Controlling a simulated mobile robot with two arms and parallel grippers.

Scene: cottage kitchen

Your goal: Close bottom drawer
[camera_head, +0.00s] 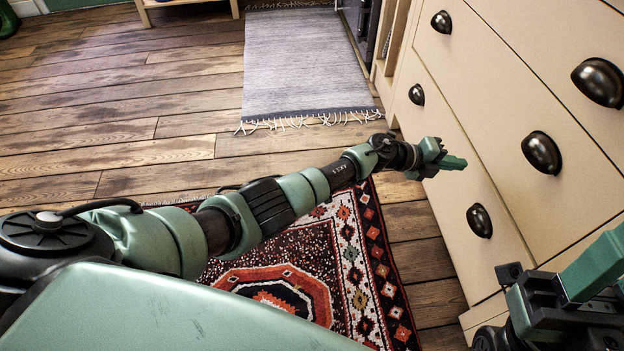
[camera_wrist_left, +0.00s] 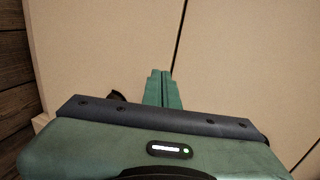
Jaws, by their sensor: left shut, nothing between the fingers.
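The bottom drawer (camera_head: 455,170) is a cream front with two black cup handles (camera_head: 479,221), low on the cabinet at the right of the head view. Its front looks about flush with the drawer above; I cannot tell if a small gap remains. My left gripper (camera_head: 456,162) is shut and empty, its tips close to the drawer front between the two handles. Contact is unclear. In the left wrist view the shut green fingers (camera_wrist_left: 161,76) point at cream fronts (camera_wrist_left: 100,45) split by a dark seam. My right gripper (camera_head: 592,268) is partly in view at lower right; its jaw opening is unclear.
Upper drawers with black cup handles (camera_head: 541,152) rise above the bottom one. A patterned red rug (camera_head: 350,250) lies under my left arm. A grey fringed rug (camera_head: 300,60) lies farther back. The wooden floor (camera_head: 120,120) at left is clear.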

